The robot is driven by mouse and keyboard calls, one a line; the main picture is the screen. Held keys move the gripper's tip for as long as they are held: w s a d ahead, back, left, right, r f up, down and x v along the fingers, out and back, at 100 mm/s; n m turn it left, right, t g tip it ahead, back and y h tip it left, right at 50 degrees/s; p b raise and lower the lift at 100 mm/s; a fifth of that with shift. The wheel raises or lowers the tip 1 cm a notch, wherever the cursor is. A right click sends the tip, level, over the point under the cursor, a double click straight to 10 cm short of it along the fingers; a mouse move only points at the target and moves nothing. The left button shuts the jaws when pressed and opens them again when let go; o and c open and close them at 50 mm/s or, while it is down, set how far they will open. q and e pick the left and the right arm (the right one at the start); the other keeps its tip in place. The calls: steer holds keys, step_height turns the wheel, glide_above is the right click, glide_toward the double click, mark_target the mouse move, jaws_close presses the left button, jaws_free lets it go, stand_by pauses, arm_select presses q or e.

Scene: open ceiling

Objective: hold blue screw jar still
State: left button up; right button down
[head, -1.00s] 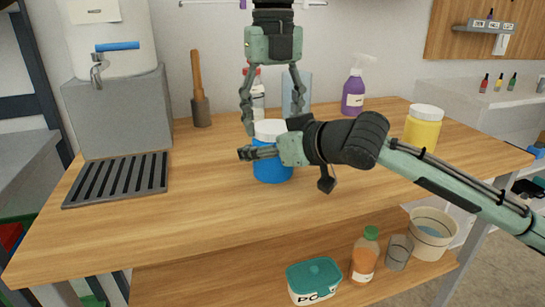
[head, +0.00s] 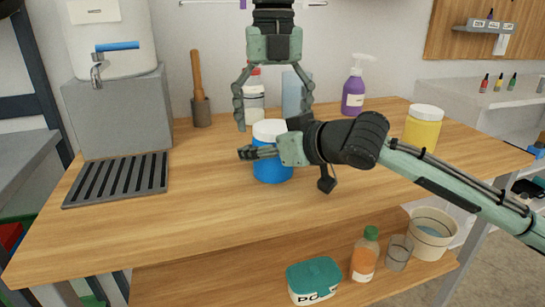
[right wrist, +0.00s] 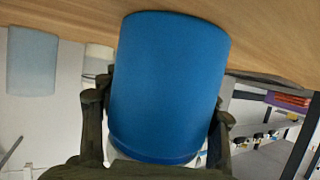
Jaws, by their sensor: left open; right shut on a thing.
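The blue screw jar (head: 272,170) with its white lid (head: 269,129) stands upright on the wooden table (head: 200,190). My right gripper (head: 262,152) reaches in from the right and is shut on the jar's upper body, hiding part of it. In the right wrist view the blue jar (right wrist: 168,85) fills the middle, with a dark finger on each side. My left gripper (head: 274,112) comes down from above, open and empty, its fingers spread above and behind the jar's lid. No contact between it and the lid shows.
A yellow jar (head: 423,132) stands to the right and a purple spray bottle (head: 353,92) at the back. A white bottle (head: 254,100) and a bluish container (head: 292,92) stand behind my left gripper. A grey drain tray (head: 118,180) lies left. The front tabletop is clear.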

arm_select(q)
step_height(320, 180, up, 12)
stand_by(0.6)
arm_select(e)
steer(key=shift+c, duration=1.7)
jaws_free()
steer(key=v, duration=1.2)
steer(key=shift+r, duration=0.1)
